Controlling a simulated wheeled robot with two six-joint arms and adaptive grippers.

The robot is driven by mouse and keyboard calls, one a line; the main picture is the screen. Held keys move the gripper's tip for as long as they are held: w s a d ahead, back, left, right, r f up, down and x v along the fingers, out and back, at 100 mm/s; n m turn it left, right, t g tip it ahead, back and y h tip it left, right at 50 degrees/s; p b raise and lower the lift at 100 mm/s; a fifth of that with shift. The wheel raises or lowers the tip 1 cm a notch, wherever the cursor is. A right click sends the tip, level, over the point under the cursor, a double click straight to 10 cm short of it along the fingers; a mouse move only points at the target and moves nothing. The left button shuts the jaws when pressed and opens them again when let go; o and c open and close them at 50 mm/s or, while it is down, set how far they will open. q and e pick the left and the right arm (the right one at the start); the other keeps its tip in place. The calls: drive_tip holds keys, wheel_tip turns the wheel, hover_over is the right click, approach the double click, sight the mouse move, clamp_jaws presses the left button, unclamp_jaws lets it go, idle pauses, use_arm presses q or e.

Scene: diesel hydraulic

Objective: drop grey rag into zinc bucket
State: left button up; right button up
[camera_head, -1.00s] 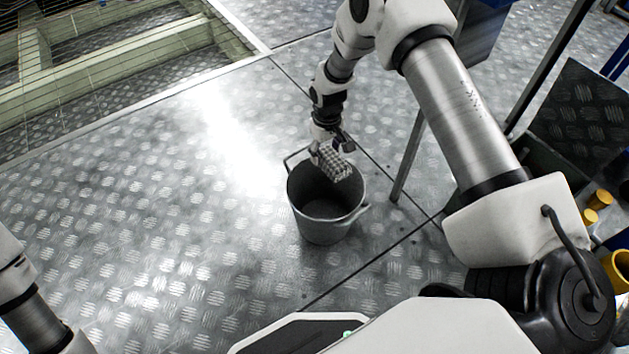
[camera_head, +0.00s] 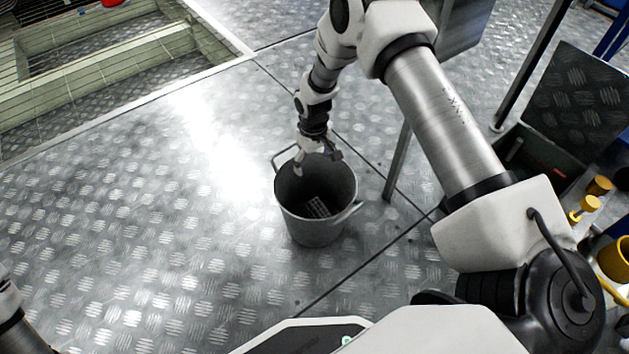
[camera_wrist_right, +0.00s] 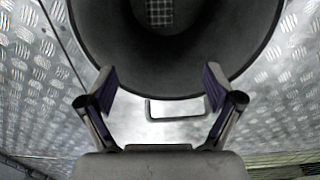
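The zinc bucket (camera_head: 313,222) stands upright on the metal floor in the head view; it also fills the top of the right wrist view (camera_wrist_right: 110,50). The grey checkered rag (camera_head: 318,207) lies inside at the bottom of the bucket, and part of it shows at the top edge of the right wrist view (camera_wrist_right: 159,12). My right gripper (camera_head: 318,162) is at the bucket's far rim, above the opening. In the right wrist view its fingers (camera_wrist_right: 160,90) are spread apart with nothing between them. My left gripper is out of view; only part of my left arm shows.
The patterned metal floor (camera_head: 130,240) left of the bucket is clear. A thin metal post (camera_head: 397,162) stands just right of the bucket. A dark bin (camera_head: 545,155) and yellow items (camera_head: 590,203) are at the right. A railed pit (camera_head: 100,75) lies at the upper left.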

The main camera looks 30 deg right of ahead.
wheel_tip(320, 180, up, 12)
idle(0.5)
idle(0.3)
